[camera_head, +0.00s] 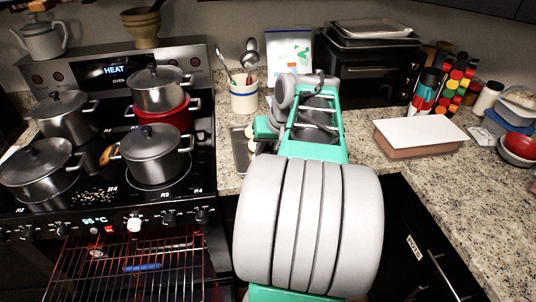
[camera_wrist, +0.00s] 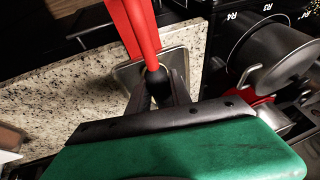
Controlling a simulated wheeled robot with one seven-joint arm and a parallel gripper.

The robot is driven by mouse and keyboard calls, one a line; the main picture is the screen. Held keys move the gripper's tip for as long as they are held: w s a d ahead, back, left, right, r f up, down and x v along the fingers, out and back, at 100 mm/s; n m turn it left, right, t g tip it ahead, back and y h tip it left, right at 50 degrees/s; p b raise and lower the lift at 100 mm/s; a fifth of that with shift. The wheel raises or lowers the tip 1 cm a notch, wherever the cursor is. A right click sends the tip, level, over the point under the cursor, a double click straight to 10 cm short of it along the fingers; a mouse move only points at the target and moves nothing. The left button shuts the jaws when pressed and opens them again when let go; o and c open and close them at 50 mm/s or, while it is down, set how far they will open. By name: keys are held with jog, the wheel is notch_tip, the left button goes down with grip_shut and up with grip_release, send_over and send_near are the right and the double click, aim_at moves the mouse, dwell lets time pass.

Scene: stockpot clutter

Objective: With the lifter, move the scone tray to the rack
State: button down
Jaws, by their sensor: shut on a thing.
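The grey scone tray (camera_head: 239,165) lies on the counter right of the stove, with pale scones (camera_head: 251,131) partly showing; my arm covers its right side. In the wrist view the tray (camera_wrist: 191,42) lies under and beyond the fingertips. My gripper (camera_wrist: 168,92) is shut on the dark end of the red lifter (camera_wrist: 138,28), whose two red bars reach away over the tray. I cannot tell whether the lifter touches the tray. A wire rack (camera_head: 140,268) shows in the glowing oven, low left.
Several pots, including a front pot (camera_head: 151,160), stand on the stove left of the tray. A utensil crock (camera_head: 244,96) stands behind the tray. A black toaster oven (camera_head: 370,70) is at the back. A white-topped block (camera_head: 418,137) lies right of my arm.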

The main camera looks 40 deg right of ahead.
jog(key=shift+w+d+r+p, duration=0.1)
jog(key=shift+w+d+p, duration=0.5)
jog(key=shift+w, duration=0.55)
jog(key=shift+w+d+p, duration=0.45)
jog(key=shift+w+d, duration=0.3)
jog(key=shift+w, duration=0.35)
jog(key=shift+w+d+r+p, duration=0.1)
jog(key=shift+w+d+p, duration=0.5)
jog(key=shift+w, duration=0.55)
jog(key=shift+w+d+f, duration=0.2)
jog(key=shift+w+d, duration=0.5)
jog(key=shift+w, duration=0.25)
jog(key=shift+r+p, duration=0.1)
jog(key=shift+p, duration=0.25)
notch_tip(320, 180, up, 4)
jog(key=p, duration=0.2)
jog(key=shift+f+p, duration=0.2)
jog(key=shift+p, duration=0.15)
jog(key=shift+f, duration=0.1)
